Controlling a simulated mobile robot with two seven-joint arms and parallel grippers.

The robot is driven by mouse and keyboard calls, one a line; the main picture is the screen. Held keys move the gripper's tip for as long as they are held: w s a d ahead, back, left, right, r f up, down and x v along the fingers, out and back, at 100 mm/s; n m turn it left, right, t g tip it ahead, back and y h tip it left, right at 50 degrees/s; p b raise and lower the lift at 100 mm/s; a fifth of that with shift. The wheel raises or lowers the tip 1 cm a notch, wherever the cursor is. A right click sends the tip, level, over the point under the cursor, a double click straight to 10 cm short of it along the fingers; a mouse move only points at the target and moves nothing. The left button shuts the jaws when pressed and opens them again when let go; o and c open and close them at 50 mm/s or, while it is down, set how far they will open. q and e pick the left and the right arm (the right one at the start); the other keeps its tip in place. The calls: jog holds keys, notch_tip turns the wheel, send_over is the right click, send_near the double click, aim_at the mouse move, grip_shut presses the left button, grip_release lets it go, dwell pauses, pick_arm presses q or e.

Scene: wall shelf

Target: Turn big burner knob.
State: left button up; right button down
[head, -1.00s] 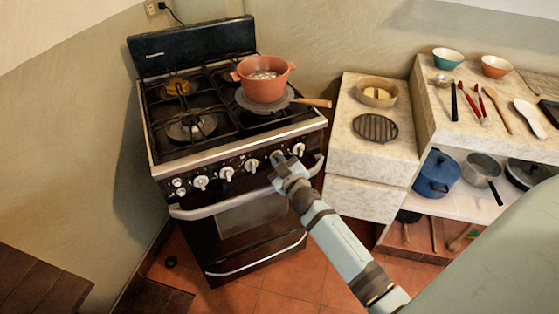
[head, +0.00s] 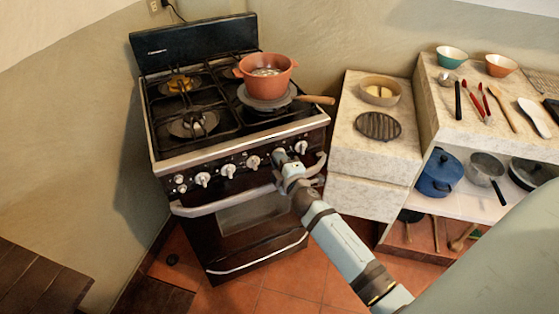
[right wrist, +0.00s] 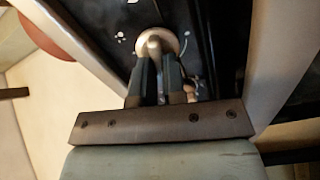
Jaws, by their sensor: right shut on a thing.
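The stove (head: 235,150) has a row of pale knobs along its dark front panel. My right gripper (head: 281,157) is at this panel, at the second large knob from the right. In the right wrist view my two dark fingers (right wrist: 158,72) are shut on the bar of this knob (right wrist: 157,42), one on each side. The knob's round metal base shows behind the fingertips. In the head view the gripper largely hides the knob. I cannot tell from the panel marks which burner it serves. My left gripper is not in view.
The oven handle (head: 215,203) runs just below the knobs. A stone counter (head: 350,145) stands close on the right. Floor in front is clear.

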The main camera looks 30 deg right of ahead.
jog(key=shift+n, duration=0.4)
jog(key=c, duration=1.2)
grip_release()
jog(key=shift+s+f, duration=0.1)
jog(key=shift+s, duration=0.05)
jog(key=s, duration=0.4)
jog(key=s+a, duration=0.1)
jog(key=s, duration=0.4)
jog(key=s+a+b, duration=0.1)
jog(key=s, duration=0.3)
jog(key=shift+s, duration=0.2)
grip_shut()
